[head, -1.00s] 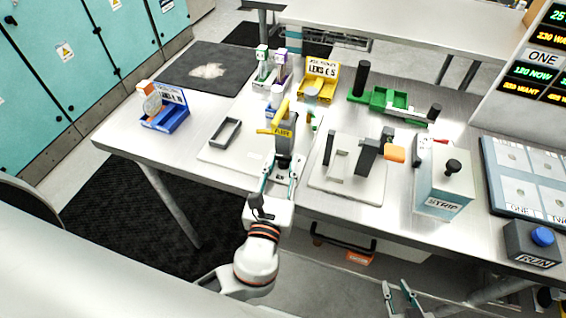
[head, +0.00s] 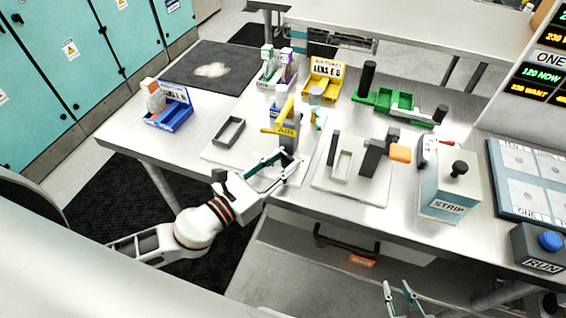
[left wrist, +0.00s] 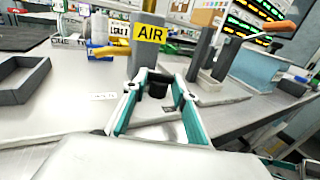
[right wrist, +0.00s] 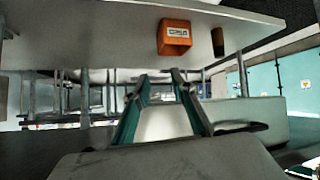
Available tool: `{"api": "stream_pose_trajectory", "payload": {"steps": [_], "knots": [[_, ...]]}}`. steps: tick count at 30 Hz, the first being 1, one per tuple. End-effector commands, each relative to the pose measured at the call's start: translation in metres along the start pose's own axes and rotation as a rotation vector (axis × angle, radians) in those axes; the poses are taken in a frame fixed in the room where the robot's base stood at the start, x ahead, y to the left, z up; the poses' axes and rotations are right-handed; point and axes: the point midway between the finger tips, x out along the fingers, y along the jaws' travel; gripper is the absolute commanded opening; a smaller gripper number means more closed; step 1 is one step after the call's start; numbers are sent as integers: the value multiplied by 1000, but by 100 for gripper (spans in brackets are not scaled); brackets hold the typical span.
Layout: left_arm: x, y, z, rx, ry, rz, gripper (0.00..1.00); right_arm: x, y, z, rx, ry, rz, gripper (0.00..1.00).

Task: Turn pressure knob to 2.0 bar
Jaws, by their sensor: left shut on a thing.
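The yellow AIR label (left wrist: 149,34) is on a grey post (left wrist: 195,52) on a pale base plate; the post also shows in the head view (head: 288,132). A black knob (left wrist: 158,88) sticks out at the foot of this post, low toward the table's front. My left gripper (left wrist: 159,84) has its teal fingers on both sides of the knob and is shut on it. In the head view the left gripper (head: 290,162) largely hides the knob. No pressure reading is legible. My right gripper (head: 402,286) is empty, its fingers apart, below the table's front edge.
A fixture with an orange handle (head: 400,153) and the STRIP box (head: 449,190) stand to the right.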

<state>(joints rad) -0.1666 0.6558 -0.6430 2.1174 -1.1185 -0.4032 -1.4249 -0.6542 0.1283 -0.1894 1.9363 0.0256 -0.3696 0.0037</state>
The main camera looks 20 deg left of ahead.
Motion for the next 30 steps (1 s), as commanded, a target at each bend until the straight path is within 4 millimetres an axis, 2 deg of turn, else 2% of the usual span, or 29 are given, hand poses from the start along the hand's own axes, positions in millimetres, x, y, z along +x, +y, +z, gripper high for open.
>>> {"api": "stream_pose_trajectory", "payload": {"steps": [11,12,14,25,30], "knots": [[0,0,1,1,-2,-6,6,1,1,-2,-2,5,0,25],[0,0,1,1,-2,-6,30,1,0,-2,-2,4,0,25],[0,0,1,1,-2,-6,44,1,0,-1,-2,2,-1,25],[-1,0,0,0,0,-5,44,1,-2,2,-1,-5,-3,25],[-13,0,-1,0,1,-5,44,1,-1,2,-1,-3,-2,25]]}}
